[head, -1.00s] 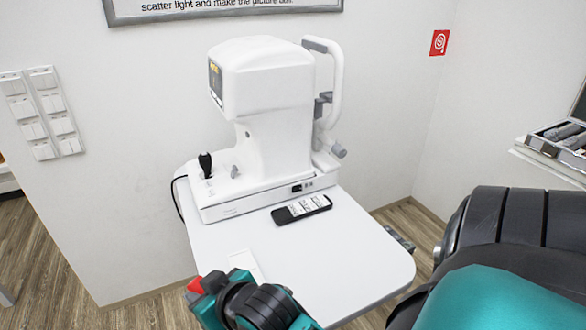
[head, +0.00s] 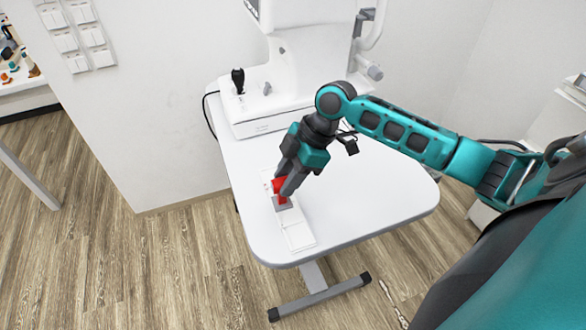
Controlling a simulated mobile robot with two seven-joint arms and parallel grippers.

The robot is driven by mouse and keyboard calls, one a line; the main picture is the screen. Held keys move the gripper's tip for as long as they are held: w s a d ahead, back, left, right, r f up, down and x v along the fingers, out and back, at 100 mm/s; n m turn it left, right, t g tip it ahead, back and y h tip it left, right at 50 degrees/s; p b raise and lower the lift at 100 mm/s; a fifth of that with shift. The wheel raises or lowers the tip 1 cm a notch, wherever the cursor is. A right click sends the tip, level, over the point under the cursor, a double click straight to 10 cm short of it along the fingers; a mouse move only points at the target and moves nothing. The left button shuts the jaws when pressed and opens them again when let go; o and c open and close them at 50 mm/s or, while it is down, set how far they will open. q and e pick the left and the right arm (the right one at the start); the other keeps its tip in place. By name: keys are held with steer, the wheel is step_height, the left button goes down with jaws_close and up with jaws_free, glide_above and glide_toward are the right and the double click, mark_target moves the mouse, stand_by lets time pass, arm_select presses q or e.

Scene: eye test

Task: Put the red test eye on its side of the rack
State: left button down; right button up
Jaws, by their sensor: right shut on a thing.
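The red test eye (head: 279,187) is between the fingertips of my right gripper (head: 284,180), near the left edge of the white table. My right gripper is shut on it and points down. The rack (head: 298,235) is a flat white strip along the table's left front edge. A grey square part (head: 283,204) of it lies directly under the red test eye. I cannot tell whether the eye touches it. The fingers partly hide the eye and the rack's far end. My left gripper is not in view.
A white eye-testing machine (head: 297,70) with a black joystick (head: 238,80) stands at the back of the table (head: 360,215). My right arm crosses above the table's right part. The table's front middle is clear. Wall switches (head: 83,38) are at upper left.

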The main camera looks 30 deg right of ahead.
mark_target(288, 199)
steer(key=shift+d+f+b, duration=0.2)
steer(key=shift+f+b, duration=0.45)
steer(key=shift+f, duration=0.05)
steer(key=shift+d+f+b, duration=0.25)
steer(key=shift+f+b, duration=0.4)
steer(key=shift+d+f+b, duration=0.2)
steer(key=shift+f+b, duration=0.45)
steer(key=shift+f, duration=0.05)
steer(key=shift+p, duration=0.4)
steer(key=shift+d+p, duration=0.1)
steer(key=shift+p, duration=0.3)
stand_by(0.4)
steer(key=shift+f+n, duration=0.3)
steer(key=shift+f, duration=0.2)
stand_by(0.6)
steer(key=o, duration=1.2)
